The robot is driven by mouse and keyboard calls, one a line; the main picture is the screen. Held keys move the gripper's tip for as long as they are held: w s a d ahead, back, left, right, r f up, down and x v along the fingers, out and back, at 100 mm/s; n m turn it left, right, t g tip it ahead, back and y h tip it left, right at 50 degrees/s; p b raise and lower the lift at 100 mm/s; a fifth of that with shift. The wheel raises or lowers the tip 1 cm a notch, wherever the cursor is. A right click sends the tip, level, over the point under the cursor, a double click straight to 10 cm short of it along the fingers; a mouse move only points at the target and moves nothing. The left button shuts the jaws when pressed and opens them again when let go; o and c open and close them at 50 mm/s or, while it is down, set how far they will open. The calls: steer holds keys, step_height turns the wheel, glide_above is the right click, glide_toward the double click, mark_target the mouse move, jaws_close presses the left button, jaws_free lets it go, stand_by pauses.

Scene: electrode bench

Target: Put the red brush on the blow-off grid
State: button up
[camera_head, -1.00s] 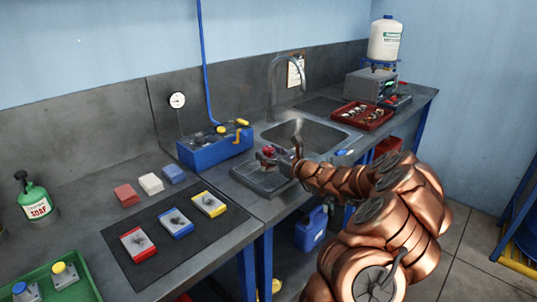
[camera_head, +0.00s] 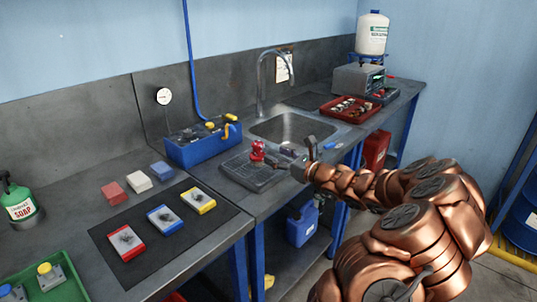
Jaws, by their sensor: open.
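A small red object, which looks like the red brush (camera_head: 258,151), is upright on the dark ribbed grid (camera_head: 246,176) left of the sink. It is too small for its details to be clear. My gripper (camera_head: 290,153) is open at the right side of the grid, with its dark fingers spread. One finger reaches left close to the foot of the red object; I cannot tell whether they touch. The other finger stands up to the right. Part of the grid's right side is hidden behind my gripper.
A sink (camera_head: 291,128) lies behind my gripper. A blue box (camera_head: 203,149) stands behind the grid's left. Red, blue and yellow framed blocks lie on a dark mat (camera_head: 164,250) at left. A red tray (camera_head: 347,109) is at back right.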

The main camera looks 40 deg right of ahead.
steer(key=shift+v, duration=1.7)
